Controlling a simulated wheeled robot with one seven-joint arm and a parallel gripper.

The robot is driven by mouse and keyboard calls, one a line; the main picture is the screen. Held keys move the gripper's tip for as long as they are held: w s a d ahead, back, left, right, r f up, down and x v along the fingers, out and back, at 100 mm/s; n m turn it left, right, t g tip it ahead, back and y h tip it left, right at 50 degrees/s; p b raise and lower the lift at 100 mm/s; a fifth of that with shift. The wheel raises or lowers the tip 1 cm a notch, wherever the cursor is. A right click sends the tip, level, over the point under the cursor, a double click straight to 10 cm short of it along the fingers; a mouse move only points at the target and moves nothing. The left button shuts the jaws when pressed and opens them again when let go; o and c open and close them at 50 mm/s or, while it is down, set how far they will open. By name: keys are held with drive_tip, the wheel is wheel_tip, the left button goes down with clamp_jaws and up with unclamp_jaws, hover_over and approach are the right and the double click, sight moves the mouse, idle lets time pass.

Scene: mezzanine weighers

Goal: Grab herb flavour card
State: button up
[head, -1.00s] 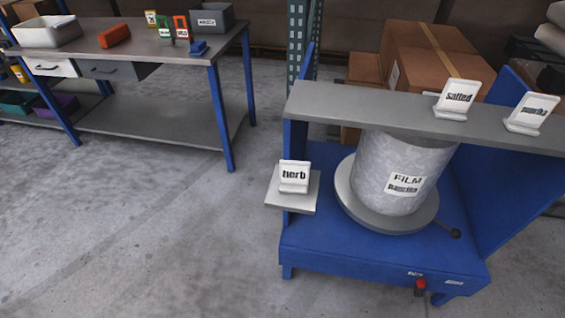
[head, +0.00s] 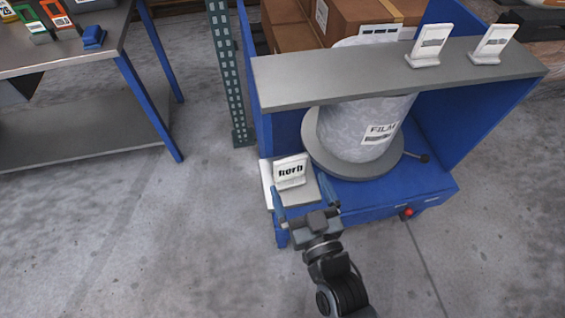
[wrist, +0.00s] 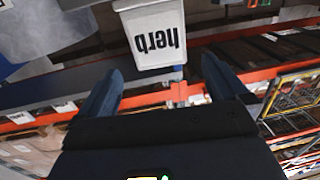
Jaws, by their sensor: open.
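The herb flavour card (head: 290,170) is a white stand with a black "herb" label. It stands on a small pale side shelf (head: 268,188) at the left of the blue machine. My gripper (head: 301,190) is open just in front of the card in the head view, with its two blue-grey fingers spread. In the wrist view the herb card (wrist: 154,38) appears upside down, ahead of and roughly between the spread fingers (wrist: 160,88). Nothing is held.
A grey crossbar (head: 390,72) spans the blue machine (head: 430,185) above the film roll (head: 360,130) and bears two other white cards (head: 430,45). A green post (head: 228,80) stands behind left. A workbench (head: 85,45) is at left; the floor between is clear.

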sight(291, 166)
drive_tip(key=p+x, duration=0.1)
drive_tip(key=x, duration=0.6)
drive_tip(key=shift+w+f, duration=0.1)
drive_tip(key=shift+f, duration=0.1)
drive_tip(key=c, duration=0.9)
